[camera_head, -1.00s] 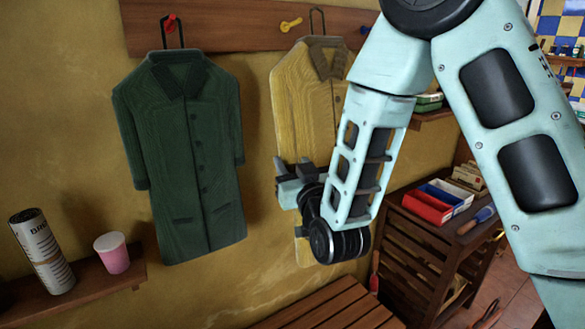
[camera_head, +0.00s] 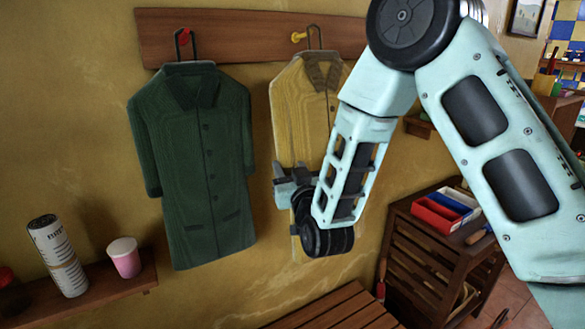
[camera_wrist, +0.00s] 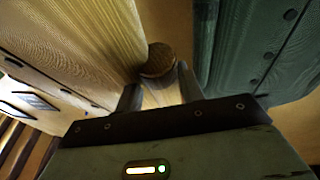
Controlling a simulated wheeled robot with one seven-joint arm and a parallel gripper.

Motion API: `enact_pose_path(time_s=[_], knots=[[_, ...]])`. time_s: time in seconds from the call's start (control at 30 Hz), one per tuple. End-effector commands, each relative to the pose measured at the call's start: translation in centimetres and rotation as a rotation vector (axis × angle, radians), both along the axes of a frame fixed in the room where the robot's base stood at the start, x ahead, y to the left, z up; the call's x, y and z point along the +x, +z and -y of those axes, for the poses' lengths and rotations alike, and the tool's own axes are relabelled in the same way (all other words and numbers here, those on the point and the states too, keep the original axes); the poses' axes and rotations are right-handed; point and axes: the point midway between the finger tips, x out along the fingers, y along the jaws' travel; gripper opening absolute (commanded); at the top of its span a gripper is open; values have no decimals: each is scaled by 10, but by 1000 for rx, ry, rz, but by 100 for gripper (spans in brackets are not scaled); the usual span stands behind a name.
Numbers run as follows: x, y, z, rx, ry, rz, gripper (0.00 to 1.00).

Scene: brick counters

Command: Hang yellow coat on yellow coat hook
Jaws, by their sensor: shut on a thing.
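The yellow coat (camera_head: 298,112) hangs upright near the wall in the head view, its lower right side hidden behind my arm. Its dark wire hanger loop (camera_head: 315,30) shows just right of the yellow coat hook (camera_head: 298,37). The loop and hook look very close; I cannot tell whether they touch. My gripper (camera_head: 285,182) is at the coat's lower left side, shut on it.
A green coat (camera_head: 205,165) hangs from a red hook (camera_head: 183,38) on the same wooden board (camera_head: 240,35), close to the left. A shelf (camera_head: 100,290) holds a can (camera_head: 57,258) and a pink cup (camera_head: 125,257). A wooden cart (camera_head: 430,250) and slatted bench (camera_head: 340,308) are below right.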

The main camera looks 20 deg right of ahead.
Motion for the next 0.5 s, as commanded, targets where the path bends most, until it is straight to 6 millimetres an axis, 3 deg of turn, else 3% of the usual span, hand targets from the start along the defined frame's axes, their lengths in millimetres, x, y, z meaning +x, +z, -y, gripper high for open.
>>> enact_pose_path(time_s=[0.5], knots=[[28,0,-5,-1,-1,4,0]])
